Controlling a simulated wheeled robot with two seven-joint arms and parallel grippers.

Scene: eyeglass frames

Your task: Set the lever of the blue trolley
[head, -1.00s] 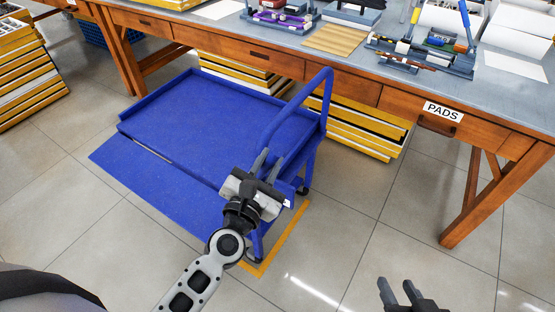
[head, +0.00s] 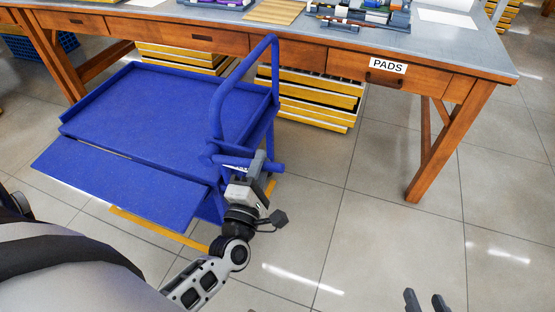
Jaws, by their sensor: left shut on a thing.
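The blue trolley (head: 150,115) stands in front of the workbench, with a flat top, a low rim and a sloping panel on its near side. Its tall looped handle (head: 243,72) rises at the right end. A short blue bar (head: 276,167), apparently the lever, sticks out at the handle's near foot. My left gripper (head: 256,164) is at this bar and shut on it; its fingers and wrist hide part of the bar. My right gripper (head: 426,300) is at the bottom edge, empty, with its two fingers apart.
The wooden workbench (head: 300,58) runs behind the trolley, with a drawer labelled PADS (head: 388,66). Yellow-edged stacks (head: 310,100) stand under it. A yellow floor line (head: 160,229) runs by the trolley. The tiled floor to the right is clear.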

